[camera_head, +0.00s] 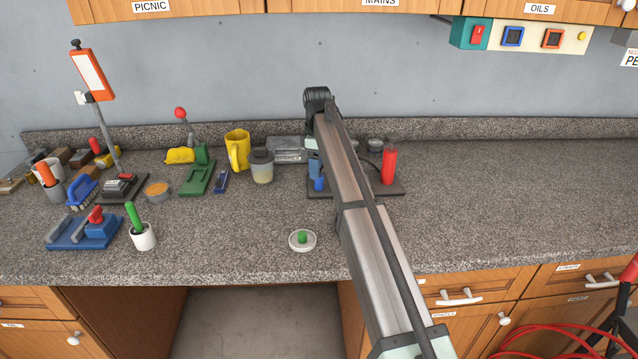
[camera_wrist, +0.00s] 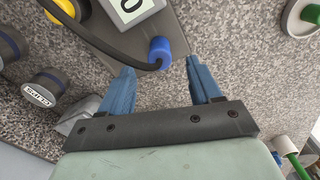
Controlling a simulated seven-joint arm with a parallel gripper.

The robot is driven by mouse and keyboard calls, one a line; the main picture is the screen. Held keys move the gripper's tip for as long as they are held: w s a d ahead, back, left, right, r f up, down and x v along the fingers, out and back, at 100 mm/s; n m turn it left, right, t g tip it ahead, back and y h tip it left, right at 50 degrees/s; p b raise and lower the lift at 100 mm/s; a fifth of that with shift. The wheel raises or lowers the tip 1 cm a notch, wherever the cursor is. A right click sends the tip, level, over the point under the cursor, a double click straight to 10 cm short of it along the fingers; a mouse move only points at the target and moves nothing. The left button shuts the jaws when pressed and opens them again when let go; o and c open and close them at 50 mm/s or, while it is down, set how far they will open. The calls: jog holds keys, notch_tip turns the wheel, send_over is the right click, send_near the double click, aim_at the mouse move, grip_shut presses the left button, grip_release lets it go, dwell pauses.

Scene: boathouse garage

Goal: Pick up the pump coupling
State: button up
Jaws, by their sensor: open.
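A short blue cylinder (camera_wrist: 159,52), which looks like the pump coupling, is joined to a black hose in the wrist view. It lies by the end of a grey base plate (camera_wrist: 186,30) that carries a white display. It also appears in the head view (camera_head: 319,185), left of my arm. My gripper (camera_wrist: 160,66) is open, its two blue fingers spread to either side of the cylinder's line. The cylinder shows just beyond and between the fingertips, with nothing held. My arm hides much of the base plate in the head view.
A red cylinder (camera_head: 389,166) stands on the plate's right part. A lidded jar (camera_head: 262,167) and a yellow mug (camera_head: 238,151) stand to the left. A white dish (camera_head: 302,240) with a green knob sits in front. The counter's right side is clear.

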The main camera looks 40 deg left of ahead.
aim_at(319, 182)
jog(key=shift+d+f, duration=0.2)
jog(key=shift+f, duration=2.05)
jog(key=shift+c, duration=0.4)
jog(key=c, duration=1)
